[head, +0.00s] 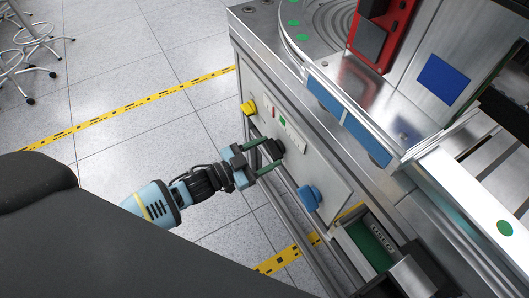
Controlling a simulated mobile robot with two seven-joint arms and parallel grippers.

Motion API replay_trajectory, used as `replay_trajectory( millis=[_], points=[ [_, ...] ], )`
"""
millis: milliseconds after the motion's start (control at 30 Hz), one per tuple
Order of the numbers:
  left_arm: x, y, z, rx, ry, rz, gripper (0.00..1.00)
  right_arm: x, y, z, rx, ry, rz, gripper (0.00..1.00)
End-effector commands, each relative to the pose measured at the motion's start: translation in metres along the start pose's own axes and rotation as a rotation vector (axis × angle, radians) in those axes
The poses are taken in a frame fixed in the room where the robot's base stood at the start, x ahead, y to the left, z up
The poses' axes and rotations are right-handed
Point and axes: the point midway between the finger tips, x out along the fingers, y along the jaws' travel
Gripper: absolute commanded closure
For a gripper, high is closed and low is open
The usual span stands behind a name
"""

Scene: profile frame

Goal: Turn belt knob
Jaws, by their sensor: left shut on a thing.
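The control panel (322,180) is a light metal plate on the side of the machine frame. A black knob (275,148) sticks out near its middle. My left gripper (268,158) reaches it from the left, with its green-edged fingers on either side of the knob, shut on it. The fingers hide part of the knob, and its pointer or marking is too small to read. My right gripper is not in view.
A blue connector (309,198) juts out lower right. A red unit (381,32) stands on the machine top. Tiled floor lies open at left, with stools (35,40) far off.

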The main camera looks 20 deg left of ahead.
Motion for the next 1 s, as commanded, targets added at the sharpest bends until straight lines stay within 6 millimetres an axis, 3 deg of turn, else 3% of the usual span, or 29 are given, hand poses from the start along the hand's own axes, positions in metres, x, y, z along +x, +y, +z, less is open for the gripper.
replay_trajectory(
  millis=[367, 1000],
  points=[
    [-0.0003, 0.0001, 0.0001, 0.214, 0.000, -0.001, 0.65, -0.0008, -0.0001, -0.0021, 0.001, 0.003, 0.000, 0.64],
    [-0.0005, 0.0004, 0.0010, 0.822, -0.001, 0.000, 0.65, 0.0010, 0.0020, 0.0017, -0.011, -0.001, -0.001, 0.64]
  ],
)
